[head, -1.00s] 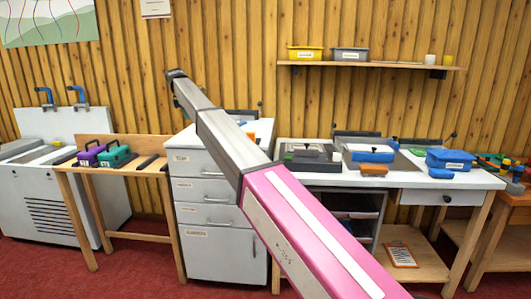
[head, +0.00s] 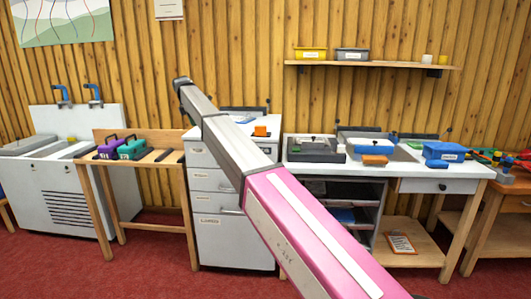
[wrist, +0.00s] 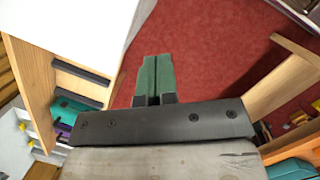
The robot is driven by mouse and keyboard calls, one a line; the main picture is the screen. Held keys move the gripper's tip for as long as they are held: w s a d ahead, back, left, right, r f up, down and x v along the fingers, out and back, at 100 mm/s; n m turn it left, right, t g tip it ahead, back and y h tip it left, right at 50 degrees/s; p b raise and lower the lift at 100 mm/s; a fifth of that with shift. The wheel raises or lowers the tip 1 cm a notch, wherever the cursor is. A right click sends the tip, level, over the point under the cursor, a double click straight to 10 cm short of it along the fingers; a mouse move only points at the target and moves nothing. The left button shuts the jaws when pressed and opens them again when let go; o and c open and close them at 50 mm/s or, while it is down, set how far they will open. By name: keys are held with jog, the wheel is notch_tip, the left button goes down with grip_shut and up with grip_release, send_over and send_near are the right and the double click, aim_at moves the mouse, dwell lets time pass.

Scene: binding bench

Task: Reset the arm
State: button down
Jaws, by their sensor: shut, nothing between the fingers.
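My arm stretches from the lower right up across the middle of the head view. Its dark tip (head: 181,82) is at the upper left end, in front of the plank wall. In the wrist view my gripper (wrist: 158,62) has its two green fingers pressed together with nothing between them. The fingers point over the red carpet (wrist: 215,60), apart from any object.
A white drawer cabinet (head: 216,203) stands behind my arm, with an orange block (head: 260,131) on top. Left of it is a wooden bench (head: 100,176) with purple (head: 110,150) and teal (head: 132,149) cases. A worktable (head: 435,184) stands right. Carpet in front is clear.

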jog(key=s+d+f+m, duration=0.4)
jog(key=d+f, duration=0.6)
jog(key=d, duration=0.1)
jog(key=s+d+f+m, duration=0.4)
jog(key=d+f, duration=0.6)
jog(key=s+d+f+m, duration=0.4)
jog(key=s+d+f, duration=0.1)
jog(key=d+f, duration=0.55)
jog(key=s+d+f+m, duration=0.4)
jog(key=s+d+f, duration=0.1)
jog(key=s+d, duration=0.2)
jog(key=s+d+f+m+g+y, duration=0.1)
jog(key=s+d+f+m, duration=0.3)
jog(key=s, duration=0.6)
jog(key=s+d+f+m+y, duration=0.1)
jog(key=s+d+f+m, duration=0.3)
jog(key=s+d+f, duration=0.2)
jog(key=s+d, duration=0.2)
jog(key=d, duration=0.1)
jog(key=shift+s+d+f, duration=0.15)
jog(key=shift+d+f, duration=0.05)
jog(key=shift+d, duration=0.15)
